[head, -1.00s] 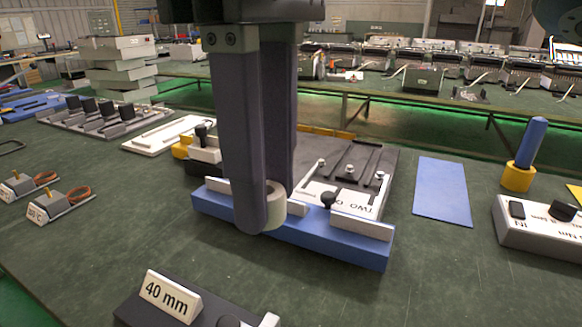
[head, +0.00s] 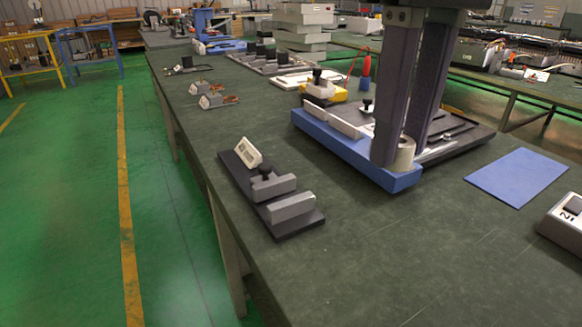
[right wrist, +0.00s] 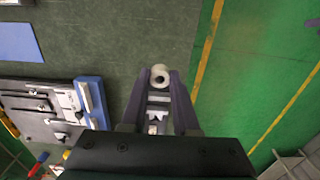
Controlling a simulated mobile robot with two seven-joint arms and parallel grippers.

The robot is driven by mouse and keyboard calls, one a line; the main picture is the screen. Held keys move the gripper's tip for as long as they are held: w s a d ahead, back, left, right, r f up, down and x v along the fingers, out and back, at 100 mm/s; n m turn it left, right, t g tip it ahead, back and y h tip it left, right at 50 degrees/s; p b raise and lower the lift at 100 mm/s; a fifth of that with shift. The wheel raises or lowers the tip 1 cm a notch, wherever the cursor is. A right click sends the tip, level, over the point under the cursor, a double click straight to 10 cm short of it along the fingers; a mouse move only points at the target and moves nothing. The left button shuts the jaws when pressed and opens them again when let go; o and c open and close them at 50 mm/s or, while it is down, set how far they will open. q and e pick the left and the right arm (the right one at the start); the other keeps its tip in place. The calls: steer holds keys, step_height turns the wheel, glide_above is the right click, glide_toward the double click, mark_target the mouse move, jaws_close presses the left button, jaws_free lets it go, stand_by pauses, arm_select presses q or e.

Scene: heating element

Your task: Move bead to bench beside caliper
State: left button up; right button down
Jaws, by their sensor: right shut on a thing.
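My right gripper (head: 396,150) points down and is shut on a pale, round bead (head: 406,152) at its fingertips. In the right wrist view the bead (right wrist: 160,76) shows a hole through its middle. The caliper seems to be the black fixture (head: 298,225) with two grey jaws, a dark knob and a white label block, near the bench's left edge. In the right wrist view its grey jaws (right wrist: 158,99) show between my fingers, close to the bead in the picture. The bead seems held above the bench (head: 440,270); its height is unclear. My left gripper is not in view.
A blue bar (head: 350,147) with a grey plate fixture lies behind my right gripper. A blue mat (head: 516,177) lies to its right, with a white labelled block (head: 567,222) at the right edge. Bench around the caliper's right side is clear. Green floor (head: 80,220) lies left.

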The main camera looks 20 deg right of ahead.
steer(key=b, duration=0.3)
glide_above(360, 295)
step_height(360, 295, down, 12)
steer(key=shift+f, duration=0.2)
step_height(360, 295, down, 6)
steer(key=shift+r+b, duration=0.1)
steer(key=shift+b, duration=1)
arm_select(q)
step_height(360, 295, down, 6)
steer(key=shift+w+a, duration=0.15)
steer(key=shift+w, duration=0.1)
arm_select(e)
steer(key=shift+f, duration=0.2)
steer(key=c, duration=0.7)
jaws_free()
steer(key=shift+o, duration=0.2)
steer(key=shift+r, duration=0.15)
arm_select(q)
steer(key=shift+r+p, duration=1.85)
steer(key=shift+p, duration=0.05)
arm_select(e)
step_height(360, 295, up, 12)
